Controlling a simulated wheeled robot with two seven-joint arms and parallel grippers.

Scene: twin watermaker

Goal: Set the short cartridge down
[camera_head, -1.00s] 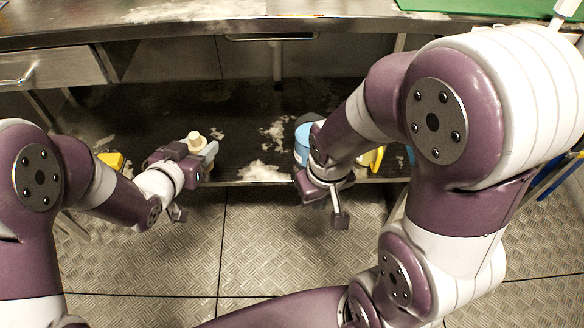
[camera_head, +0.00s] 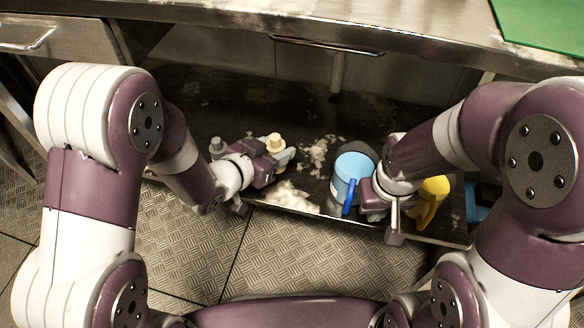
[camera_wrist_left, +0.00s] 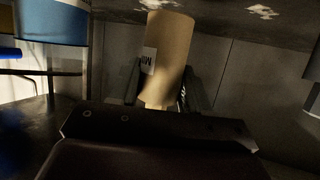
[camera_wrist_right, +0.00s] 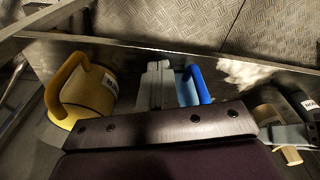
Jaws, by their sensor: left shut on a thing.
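The short cartridge (camera_head: 274,143) is beige and roughly upright in the head view. My left gripper (camera_head: 280,158) is shut around it over the dark low shelf (camera_head: 320,122). In the left wrist view the cartridge (camera_wrist_left: 168,50) stands between the two fingers, with a white label on its side. I cannot tell whether its base touches the shelf. My right gripper (camera_wrist_right: 157,86) has its fingers together in the right wrist view, with nothing seen between them. It is beside the blue jug (camera_head: 352,170), whose handle lies just to the right of the fingers in that view.
A yellow jug (camera_head: 433,193) stands right of my right gripper. A grey object (camera_head: 217,147) is left of my left gripper. White patches (camera_head: 292,196) mark the shelf near its front edge. The steel counter (camera_head: 330,28) overhangs the shelf. Bare shelf lies behind the left gripper.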

